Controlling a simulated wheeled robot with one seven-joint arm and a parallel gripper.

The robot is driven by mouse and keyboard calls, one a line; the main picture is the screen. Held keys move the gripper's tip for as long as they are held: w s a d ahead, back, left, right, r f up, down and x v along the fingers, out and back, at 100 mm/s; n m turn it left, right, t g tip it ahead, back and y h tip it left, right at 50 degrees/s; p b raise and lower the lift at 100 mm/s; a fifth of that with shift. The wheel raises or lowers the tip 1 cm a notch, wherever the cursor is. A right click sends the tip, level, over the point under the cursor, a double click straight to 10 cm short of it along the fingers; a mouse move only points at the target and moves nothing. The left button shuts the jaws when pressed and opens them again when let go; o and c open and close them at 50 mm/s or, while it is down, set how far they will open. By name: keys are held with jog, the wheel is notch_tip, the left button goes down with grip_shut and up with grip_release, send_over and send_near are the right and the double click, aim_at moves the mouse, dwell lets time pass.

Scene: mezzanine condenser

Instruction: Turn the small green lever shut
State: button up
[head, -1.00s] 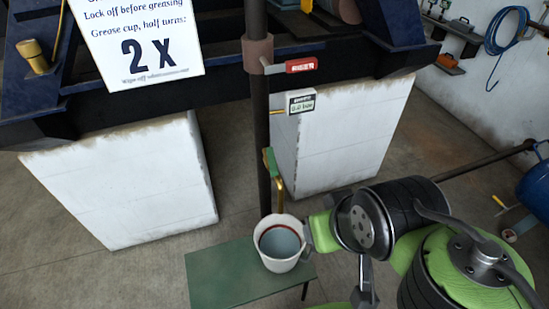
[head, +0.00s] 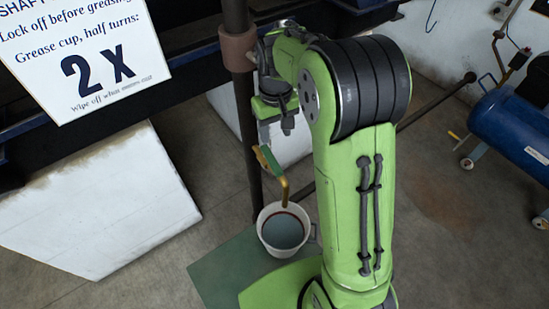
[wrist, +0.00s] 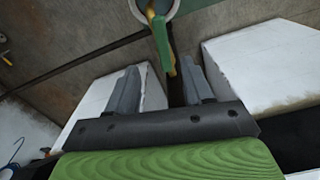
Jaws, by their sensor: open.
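The small green lever (head: 266,158) is on a brass tap (head: 284,192) low on the dark vertical pipe (head: 247,135). My gripper (head: 276,128) is just above the lever in the head view, with its fingers pointing down. In the wrist view, the green lever (wrist: 162,42) stands between and just beyond the fingertips of my open gripper (wrist: 160,66). A finger stands on each side, and nothing is clearly held. Contact between the fingers and the lever cannot be told.
A white block (head: 105,210) is at left, with a printed sign (head: 95,50) above. A blue tank (head: 515,120) is at right. My arm covers the middle right.

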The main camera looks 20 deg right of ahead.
aim_at(274, 163)
notch_tip(274, 163, down, 13)
jog(key=shift+w+a+r+b, duration=0.1)
jog(key=shift+w+a+b, duration=0.05)
jog(key=shift+b, duration=0.2)
grip_shut()
